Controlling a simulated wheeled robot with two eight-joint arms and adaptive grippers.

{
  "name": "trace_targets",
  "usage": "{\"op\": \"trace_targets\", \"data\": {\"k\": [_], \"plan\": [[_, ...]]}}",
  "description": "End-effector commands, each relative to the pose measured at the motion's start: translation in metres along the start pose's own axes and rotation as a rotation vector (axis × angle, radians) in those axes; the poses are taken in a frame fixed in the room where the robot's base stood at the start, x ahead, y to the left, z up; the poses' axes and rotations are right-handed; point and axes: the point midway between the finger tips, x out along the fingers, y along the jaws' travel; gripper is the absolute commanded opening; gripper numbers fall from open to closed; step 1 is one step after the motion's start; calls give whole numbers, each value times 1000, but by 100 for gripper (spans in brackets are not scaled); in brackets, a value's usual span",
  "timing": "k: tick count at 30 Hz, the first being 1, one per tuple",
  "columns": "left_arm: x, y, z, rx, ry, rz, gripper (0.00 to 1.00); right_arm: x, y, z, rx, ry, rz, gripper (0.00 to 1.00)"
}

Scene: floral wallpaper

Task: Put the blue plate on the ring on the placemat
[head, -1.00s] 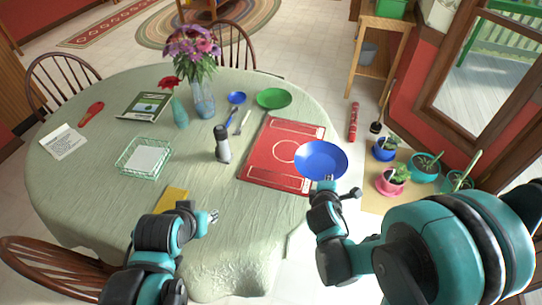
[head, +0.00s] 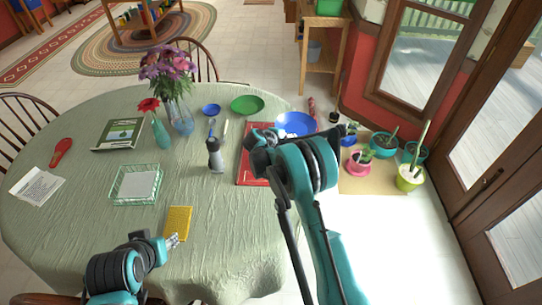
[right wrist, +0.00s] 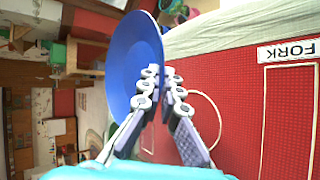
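The blue plate (head: 296,122) is at the far right of the red placemat (head: 244,168) in the head view, partly behind my right arm. In the right wrist view, my right gripper (right wrist: 167,74) is shut on the rim of the blue plate (right wrist: 130,58). The plate appears tilted on edge there and held over the placemat (right wrist: 240,125). A white ring (right wrist: 218,115) printed on the mat is partly hidden by the fingers. My left gripper (head: 173,240) is by the table's front, close to a yellow sponge-like block; its fingers are too small to read.
A dark pepper mill (head: 215,156) stands left of the placemat. A green plate (head: 248,105), small blue bowl (head: 211,110) and flower vase (head: 181,118) are behind. Potted plants stand beyond the table's right edge.

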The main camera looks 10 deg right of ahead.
Motion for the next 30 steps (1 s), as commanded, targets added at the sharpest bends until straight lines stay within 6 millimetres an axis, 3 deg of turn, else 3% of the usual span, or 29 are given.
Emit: {"op": "trace_targets", "data": {"k": [6,12,17,25,30], "plan": [[16,0,12,0,0,0,40,-19,-48,-41,-4,5,2,0],[24,0,17,0,0,0,40,-32,-76,-65,-3,3,1,0],[26,0,18,0,0,0,40,-35,-83,-71,-3,3,1,0],[39,0,28,0,0,0,40,-15,-113,-77,-3,2,2,0],[38,0,27,0,0,0,40,-14,-114,-77,-3,2,1,0]]}}
